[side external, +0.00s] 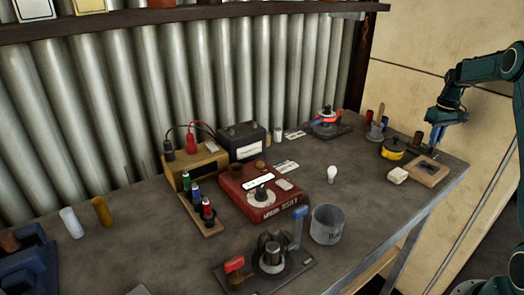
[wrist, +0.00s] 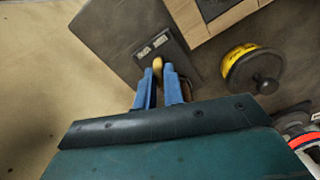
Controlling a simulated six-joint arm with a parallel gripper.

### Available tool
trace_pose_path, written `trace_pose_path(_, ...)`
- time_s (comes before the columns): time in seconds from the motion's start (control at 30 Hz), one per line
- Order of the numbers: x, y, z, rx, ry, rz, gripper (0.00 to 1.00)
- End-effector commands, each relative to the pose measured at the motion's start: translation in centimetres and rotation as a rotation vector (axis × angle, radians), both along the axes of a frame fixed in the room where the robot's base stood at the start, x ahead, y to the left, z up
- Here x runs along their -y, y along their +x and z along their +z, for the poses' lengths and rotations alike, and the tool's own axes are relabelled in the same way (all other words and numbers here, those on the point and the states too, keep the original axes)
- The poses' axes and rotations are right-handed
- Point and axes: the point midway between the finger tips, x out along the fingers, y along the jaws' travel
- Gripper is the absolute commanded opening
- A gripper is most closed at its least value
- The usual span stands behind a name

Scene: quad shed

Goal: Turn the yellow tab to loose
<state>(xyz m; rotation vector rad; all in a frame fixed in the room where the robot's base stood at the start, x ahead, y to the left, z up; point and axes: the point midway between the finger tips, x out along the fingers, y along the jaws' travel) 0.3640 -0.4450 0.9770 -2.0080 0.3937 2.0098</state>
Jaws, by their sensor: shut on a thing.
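The yellow tab (wrist: 157,63) shows as a small yellow-tan piece between the blue fingertips in the wrist view, beside a small pale label plate (wrist: 152,47) on a dark board (wrist: 112,38). The label's writing is too small to read. My gripper (wrist: 158,71) is shut on the tab, with one finger on each side. In the side view my gripper (side external: 436,140) is low at the far right end of the bench. The tab cannot be made out there.
A wooden frame (side external: 436,176) and a yellow-and-black round thing (side external: 393,149) stand close to my gripper; the round thing also shows in the wrist view (wrist: 240,70). A white block (side external: 398,175) lies near. A metal can (side external: 327,224) and red box (side external: 235,184) are farther left.

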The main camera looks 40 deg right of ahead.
Motion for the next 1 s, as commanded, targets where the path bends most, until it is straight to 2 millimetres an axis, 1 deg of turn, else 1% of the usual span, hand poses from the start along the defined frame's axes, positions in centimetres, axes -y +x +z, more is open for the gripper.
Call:
trace_pose_path(0.2,0.09,0.11,0.08,0.004,-0.005,0.186,0.00)
trace_pose_path(0.4,0.08,0.12,0.09,0.004,-0.004,0.307,0.00)
trace_pose_path(0.63,0.08,0.13,0.09,0.004,-0.004,0.374,0.00)
trace_pose_path(1.0,0.07,0.14,0.10,0.004,-0.004,0.385,0.00)
